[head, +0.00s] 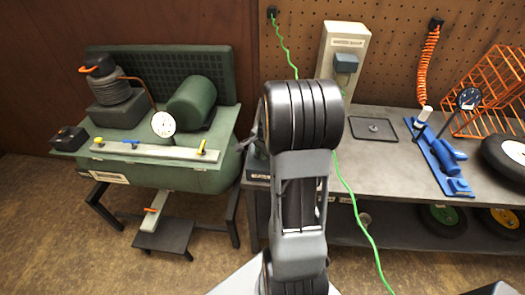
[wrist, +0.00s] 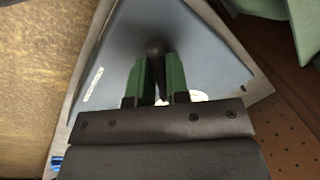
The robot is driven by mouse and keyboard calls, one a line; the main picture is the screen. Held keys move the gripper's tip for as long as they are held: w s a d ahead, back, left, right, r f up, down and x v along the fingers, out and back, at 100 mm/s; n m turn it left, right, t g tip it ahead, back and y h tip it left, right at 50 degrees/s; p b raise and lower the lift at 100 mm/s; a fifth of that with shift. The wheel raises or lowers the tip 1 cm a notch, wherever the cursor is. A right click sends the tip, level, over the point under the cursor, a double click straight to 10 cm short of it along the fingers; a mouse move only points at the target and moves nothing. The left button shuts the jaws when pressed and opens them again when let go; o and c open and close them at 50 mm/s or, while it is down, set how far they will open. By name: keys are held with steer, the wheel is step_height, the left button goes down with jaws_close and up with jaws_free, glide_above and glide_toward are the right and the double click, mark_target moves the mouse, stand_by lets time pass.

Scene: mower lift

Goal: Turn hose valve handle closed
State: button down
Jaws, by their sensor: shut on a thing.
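In the wrist view, my gripper (wrist: 158,57) has two green fingers closed around a dark lever (wrist: 155,46) with a rounded end. In the head view, my arm hides the gripper and the lever. A dark box (head: 256,163) shows partly beside my arm at the bench's left end. The green compressor (head: 215,172) at left carries a yellow handle (head: 202,147), a blue handle (head: 131,142) and a white gauge (head: 163,124).
The grey workbench (head: 390,160) on the right holds a blue tool (head: 440,155), an orange crate (head: 490,100) and a wheel (head: 508,155). A green hose (head: 355,205) hangs past my arm.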

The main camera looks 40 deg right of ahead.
steer(key=m, duration=0.2)
steer(key=m+h, duration=0.1)
steer(key=m, duration=0.2)
steer(key=shift+w+r+p, duration=0.1)
steer(key=shift+w+p, duration=0.1)
steer(key=shift+p, duration=0.15)
steer(key=shift+w+m+h+b, duration=0.1)
steer(key=shift+m+h+b, duration=0.45)
steer(key=shift+m, duration=1.75)
steer(key=c, duration=1.1)
jaws_free()
steer(key=shift+g, duration=0.3)
steer(key=v, duration=1.3)
steer(key=shift+d+r+b, duration=0.1)
steer(key=shift+r+b, duration=0.2)
steer(key=shift+r, duration=0.1)
